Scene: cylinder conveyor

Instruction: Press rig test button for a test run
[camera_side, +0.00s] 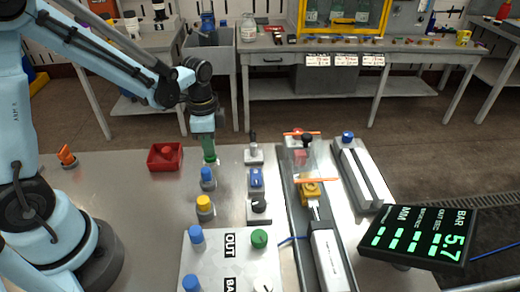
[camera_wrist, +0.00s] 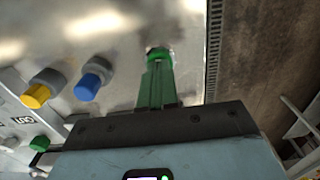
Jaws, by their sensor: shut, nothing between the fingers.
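My gripper (camera_side: 208,142) has green fingers, shut and pointing down at the table, with nothing between them. In the wrist view the closed fingers (camera_wrist: 157,80) reach a rounded green button cap (camera_wrist: 158,54) on a pale base. The tips appear to be at the cap, but I cannot tell whether it is pressed down. In the side view the fingers mostly hide this button. A blue button (camera_side: 207,174) and a yellow button (camera_side: 204,202) stand in line in front of it. They also show in the wrist view, blue (camera_wrist: 88,86) and yellow (camera_wrist: 38,94).
A panel marked OUT (camera_side: 215,268) carries blue buttons (camera_side: 196,234) and a green one (camera_side: 259,238). A red tray (camera_side: 165,157) lies left of my gripper. Small switch units (camera_side: 256,179) and the conveyor rig (camera_side: 326,255) stand right. A display (camera_side: 418,236) reads 5.7 BAR.

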